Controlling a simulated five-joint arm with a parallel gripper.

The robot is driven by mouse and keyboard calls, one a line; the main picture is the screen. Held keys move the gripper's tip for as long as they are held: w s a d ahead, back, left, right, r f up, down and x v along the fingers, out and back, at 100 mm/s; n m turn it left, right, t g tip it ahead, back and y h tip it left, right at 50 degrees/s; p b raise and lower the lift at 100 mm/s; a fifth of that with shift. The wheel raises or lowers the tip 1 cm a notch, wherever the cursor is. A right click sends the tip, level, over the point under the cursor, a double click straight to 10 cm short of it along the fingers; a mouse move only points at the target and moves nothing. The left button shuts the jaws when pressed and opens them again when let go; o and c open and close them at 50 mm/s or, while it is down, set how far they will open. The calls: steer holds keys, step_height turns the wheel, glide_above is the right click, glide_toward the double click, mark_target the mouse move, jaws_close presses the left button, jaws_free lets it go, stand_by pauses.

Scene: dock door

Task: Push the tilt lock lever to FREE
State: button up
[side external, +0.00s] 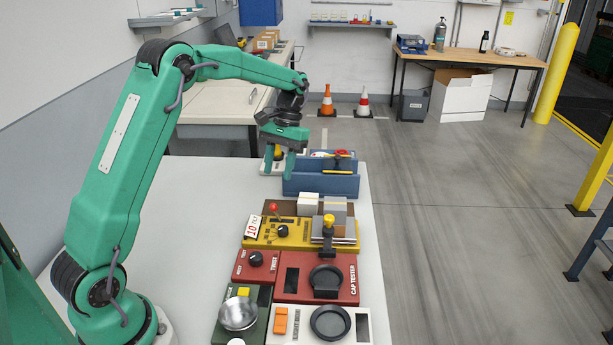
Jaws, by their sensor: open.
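My gripper (279,164) is open and empty, pointing down at the far end of the white bench. It is over or beside a small white panel (265,168) that it partly covers. A yellow part (277,153) shows behind its fingers. A red ball-topped lever (272,208) stands on a yellow station (292,236), nearer than the gripper and apart from it. A yellow-topped black upright (328,222) stands on the same station's right side. I cannot tell which of these is the tilt lock lever, and no FREE marking is readable.
A blue tote (320,184) with tools stands right of my gripper. Small boxes (308,202) sit behind the yellow station. A red cap tester (343,289), a metal bowl (238,313) and a black ring (330,322) are nearer. The bench's left side is clear.

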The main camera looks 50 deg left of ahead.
mark_target(276, 212)
steer(key=shift+w+a+f, duration=0.2)
steer(key=shift+a+f, duration=0.05)
steer(key=shift+f, duration=0.2)
steer(key=shift+w+a+f, duration=0.15)
steer(key=shift+a+f, duration=0.05)
steer(key=shift+f, duration=0.25)
steer(key=shift+d+x, duration=0.15)
steer(key=shift+x, duration=1.75)
steer(key=shift+d+x, duration=0.1)
steer(key=shift+x, duration=1.85)
steer(key=shift+s+r, duration=0.1)
steer(key=shift+s, duration=0.05)
steer(key=shift+c, duration=0.2)
steer(key=shift+g, duration=0.3)
jaws_close()
